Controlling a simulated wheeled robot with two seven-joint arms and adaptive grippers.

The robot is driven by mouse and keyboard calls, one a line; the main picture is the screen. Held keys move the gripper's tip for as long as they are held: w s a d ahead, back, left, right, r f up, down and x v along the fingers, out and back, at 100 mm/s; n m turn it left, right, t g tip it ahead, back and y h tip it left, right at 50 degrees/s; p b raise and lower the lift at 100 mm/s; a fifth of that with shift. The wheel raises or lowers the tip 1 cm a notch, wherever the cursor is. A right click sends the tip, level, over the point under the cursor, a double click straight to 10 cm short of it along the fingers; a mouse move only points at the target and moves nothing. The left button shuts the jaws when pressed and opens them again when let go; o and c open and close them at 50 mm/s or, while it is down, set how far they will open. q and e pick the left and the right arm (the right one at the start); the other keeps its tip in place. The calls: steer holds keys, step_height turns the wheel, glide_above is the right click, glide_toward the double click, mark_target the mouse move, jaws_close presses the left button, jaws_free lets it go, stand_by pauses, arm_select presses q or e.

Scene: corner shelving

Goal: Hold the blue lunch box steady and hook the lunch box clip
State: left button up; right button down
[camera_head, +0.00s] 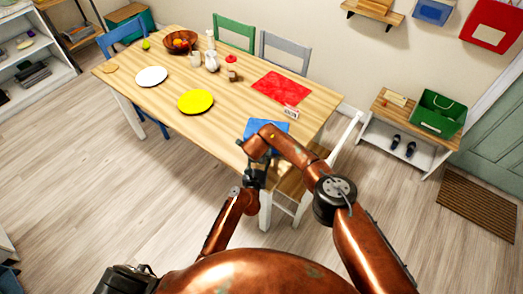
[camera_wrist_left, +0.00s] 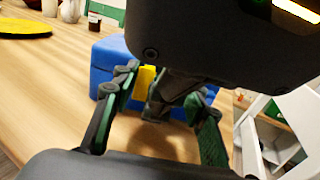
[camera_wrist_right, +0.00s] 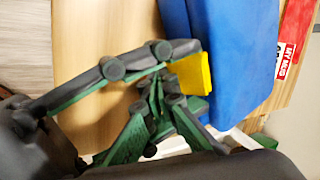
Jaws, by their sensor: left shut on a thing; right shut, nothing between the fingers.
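The blue lunch box (camera_head: 270,128) sits near the table's front right corner, partly hidden by my right arm in the head view. It also shows in the left wrist view (camera_wrist_left: 104,62) and the right wrist view (camera_wrist_right: 225,50). Its yellow clip (camera_wrist_left: 147,77) is on the near side, also in the right wrist view (camera_wrist_right: 192,73). My left gripper (camera_wrist_left: 167,84) is in front of the box, its fingers spread around my right gripper's dark fingers. My right gripper (camera_wrist_right: 153,88) is shut and empty, just short of the clip. Contact with the clip cannot be told.
The wooden table (camera_head: 222,130) holds a yellow plate (camera_head: 196,101), a white plate (camera_head: 151,76), a fruit bowl (camera_head: 180,41) and a red mat (camera_head: 281,88). A white chair (camera_head: 340,137) stands close by the right end. The table's front middle is clear.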

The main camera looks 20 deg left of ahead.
steer(key=shift+r, duration=0.25)
steer(key=shift+a+r, duration=0.1)
steer(key=shift+r, duration=0.55)
steer(key=shift+s+r, duration=0.1)
steer(key=shift+r, duration=0.1)
steer(key=v, duration=1.1)
steer(key=shift+s+r, duration=0.2)
steer(key=shift+r, duration=0.05)
stand_by(1.9)
